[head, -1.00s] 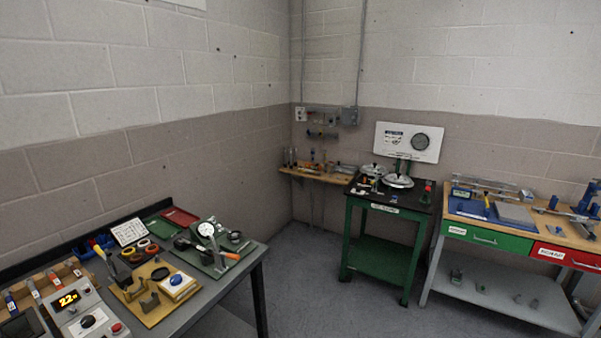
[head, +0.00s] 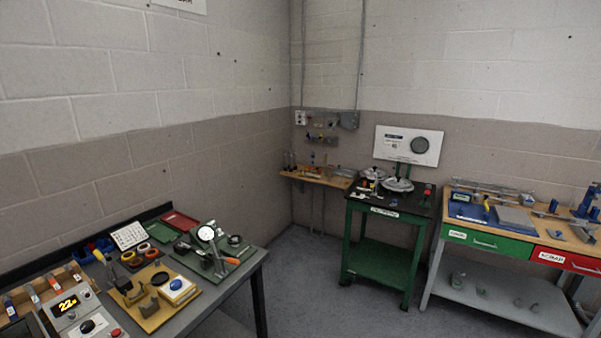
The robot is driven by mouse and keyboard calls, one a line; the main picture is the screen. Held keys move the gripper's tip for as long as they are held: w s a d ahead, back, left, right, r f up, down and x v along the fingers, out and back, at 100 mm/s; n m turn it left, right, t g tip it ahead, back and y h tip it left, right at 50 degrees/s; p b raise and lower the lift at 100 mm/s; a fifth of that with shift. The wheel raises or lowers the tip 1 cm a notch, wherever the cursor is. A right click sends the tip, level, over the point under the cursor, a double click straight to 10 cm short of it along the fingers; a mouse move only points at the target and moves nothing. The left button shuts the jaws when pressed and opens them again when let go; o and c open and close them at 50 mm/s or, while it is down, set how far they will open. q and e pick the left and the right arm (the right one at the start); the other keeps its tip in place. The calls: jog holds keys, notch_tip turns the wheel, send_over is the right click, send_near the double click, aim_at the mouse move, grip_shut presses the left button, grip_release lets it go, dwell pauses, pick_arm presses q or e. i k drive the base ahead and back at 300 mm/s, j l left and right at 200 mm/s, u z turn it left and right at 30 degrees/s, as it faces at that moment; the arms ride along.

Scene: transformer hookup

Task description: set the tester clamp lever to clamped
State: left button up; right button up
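On the grey bench at the left, a green base plate (head: 196,256) carries a round white dial gauge (head: 206,233) and a lever with an orange handle (head: 231,260) lying low toward the right. This may be the tester with its clamp lever; I cannot read a label on it. Beside it a yellow base (head: 150,299) carries small brackets, a blue button on a white block (head: 176,286) and a dark lever with a yellow tip (head: 101,258). Whether either lever is clamped is too small to tell. Neither of my grippers is in view.
The grey bench (head: 228,281) also holds a meter box with a yellow display (head: 68,304), tape rolls and a red tray (head: 180,220). A green cart (head: 380,258) and a wooden workbench (head: 478,233) stand at the right. Floor (head: 300,285) is clear between bench and cart.

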aim_at(229, 260)
jog(key=i+u, duration=0.35)
jog(key=i, duration=0.2)
jog(key=i+l+u, duration=0.15)
jog(key=i+u, duration=0.15)
jog(key=i, duration=0.25)
jog(key=i+l+u, duration=0.35)
jog(key=i, duration=0.15)
